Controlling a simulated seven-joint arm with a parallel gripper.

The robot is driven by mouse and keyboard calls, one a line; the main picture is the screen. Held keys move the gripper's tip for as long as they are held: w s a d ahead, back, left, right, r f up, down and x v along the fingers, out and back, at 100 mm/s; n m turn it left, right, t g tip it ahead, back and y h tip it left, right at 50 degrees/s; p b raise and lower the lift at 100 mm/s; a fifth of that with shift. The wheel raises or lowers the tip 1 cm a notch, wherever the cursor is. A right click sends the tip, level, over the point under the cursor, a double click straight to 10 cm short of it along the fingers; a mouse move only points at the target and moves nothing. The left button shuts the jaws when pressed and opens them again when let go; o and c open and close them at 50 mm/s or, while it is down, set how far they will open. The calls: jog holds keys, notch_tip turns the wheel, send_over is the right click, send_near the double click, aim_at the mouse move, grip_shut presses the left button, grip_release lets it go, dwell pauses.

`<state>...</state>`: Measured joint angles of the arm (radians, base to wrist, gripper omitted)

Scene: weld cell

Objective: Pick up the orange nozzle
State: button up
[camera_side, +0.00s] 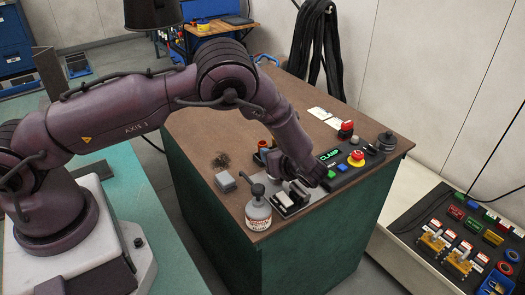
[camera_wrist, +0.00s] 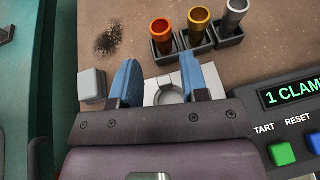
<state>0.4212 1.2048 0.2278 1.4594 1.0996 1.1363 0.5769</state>
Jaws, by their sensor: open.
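The orange nozzle (camera_wrist: 161,32) stands in the leftmost of a row of dark holders at the top of the wrist view. A gold nozzle (camera_wrist: 198,22) and a silver nozzle (camera_wrist: 234,15) stand in holders to its right. My gripper (camera_wrist: 159,62) is open, with two blue fingers apart and nothing held between them. The orange nozzle is ahead of the fingertips, not between them. A pale metal plate with a round ring (camera_wrist: 169,94) shows between the fingers. In the side view my gripper is low over the bench, and the nozzles are mostly hidden behind my arm.
A grey block (camera_wrist: 91,86) lies left of the fingers, near dark shavings (camera_wrist: 108,40). The control panel (camera_wrist: 290,125) with green and blue buttons is to the right. In the side view a bottle (camera_side: 258,213) stands at the brown bench's (camera_side: 195,140) front edge.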

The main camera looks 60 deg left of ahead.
jog(key=shift+x, duration=3.2)
jog(key=shift+w+r, duration=0.1)
jog(key=c, duration=0.7)
